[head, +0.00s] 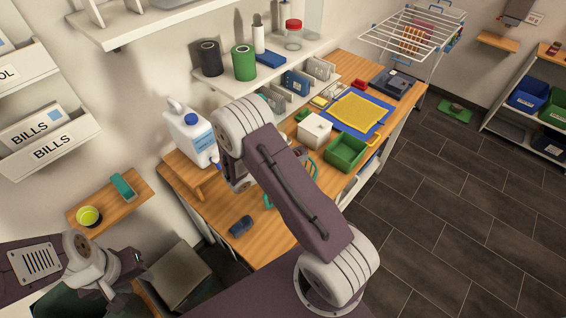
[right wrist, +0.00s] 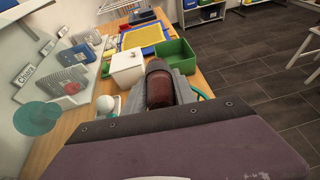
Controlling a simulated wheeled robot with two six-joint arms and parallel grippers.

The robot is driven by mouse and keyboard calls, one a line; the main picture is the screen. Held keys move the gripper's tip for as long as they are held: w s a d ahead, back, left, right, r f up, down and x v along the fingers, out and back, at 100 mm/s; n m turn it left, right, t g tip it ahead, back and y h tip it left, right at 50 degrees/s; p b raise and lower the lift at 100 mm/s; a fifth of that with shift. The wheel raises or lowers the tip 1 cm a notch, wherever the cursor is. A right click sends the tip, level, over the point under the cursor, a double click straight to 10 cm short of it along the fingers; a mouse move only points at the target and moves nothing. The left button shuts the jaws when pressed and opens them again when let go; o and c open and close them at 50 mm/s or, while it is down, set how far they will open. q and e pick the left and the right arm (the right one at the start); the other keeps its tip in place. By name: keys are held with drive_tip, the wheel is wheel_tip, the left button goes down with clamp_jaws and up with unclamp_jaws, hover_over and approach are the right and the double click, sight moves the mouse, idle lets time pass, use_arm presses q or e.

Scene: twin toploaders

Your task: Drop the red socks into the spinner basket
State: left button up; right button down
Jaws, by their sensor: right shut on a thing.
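In the right wrist view my right gripper (right wrist: 160,92) is shut on a dark red-brown, rounded thing (right wrist: 159,86), held between grey fingers above the wooden worktop. I cannot tell whether it is the red socks. In the head view my right arm's bend hides most of this gripper and what it holds. My left gripper (head: 128,264) is low at the left, beside a grey-brown box; its jaw opening is unclear. A red-orange striped cloth (head: 414,38) hangs at the drying rack at the back. I cannot make out a spinner basket in either view.
The worktop (head: 205,207) holds a white-and-blue jug (head: 190,133), a white box (head: 314,130), a green bin (head: 346,151), a yellow mat (head: 360,112) and a dark small object (head: 240,225). A shelf with canisters hangs above. Dark tiled floor (head: 450,220) is open at right.

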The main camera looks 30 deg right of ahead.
wheel_tip(320, 180, down, 5)
drive_tip(key=b, duration=0.3)
drive_tip(key=shift+w+d+f, duration=0.1)
drive_tip(key=shift+f, duration=0.05)
drive_tip(key=c, duration=0.9)
unclamp_jaws()
drive_tip(key=shift+d, duration=0.1)
drive_tip(key=b+v, duration=0.2)
drive_tip(key=v, duration=0.7)
